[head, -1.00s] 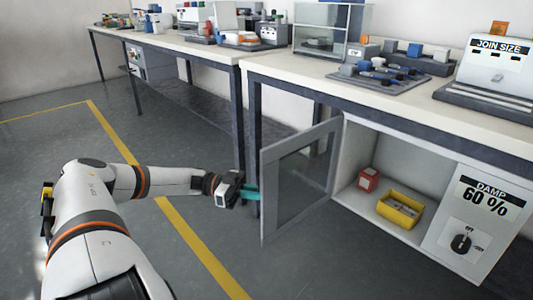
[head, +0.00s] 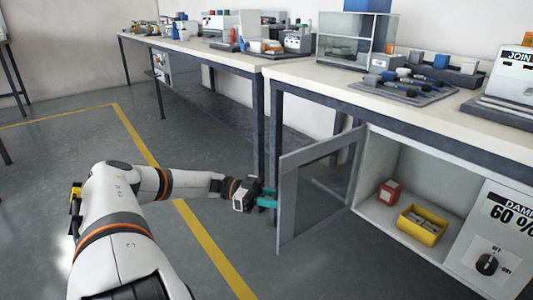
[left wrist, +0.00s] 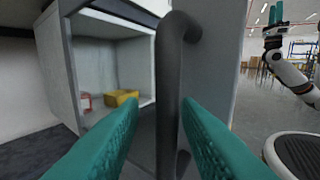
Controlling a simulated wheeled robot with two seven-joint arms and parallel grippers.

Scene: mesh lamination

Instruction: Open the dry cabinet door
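The dry cabinet door (head: 318,195) is a grey-framed panel with a dark window. It stands swung wide open, hinged at the cabinet's left side. My left gripper (head: 268,198) is at the door's free edge in the head view. In the left wrist view, the dark vertical handle (left wrist: 169,90) shows between the spread teal fingers of my left gripper (left wrist: 160,140). The fingers are apart with gaps beside the handle; contact is not visible. My right gripper (left wrist: 276,14) shows small and raised at the upper right of the left wrist view; its opening is unclear.
The open cabinet holds a red box (head: 389,192) and a yellow bin (head: 422,225). A damp panel (head: 497,235) reading 60 % with a knob is on the right. The workbench (head: 300,75) and its legs stand above and behind the door. The floor at left is clear.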

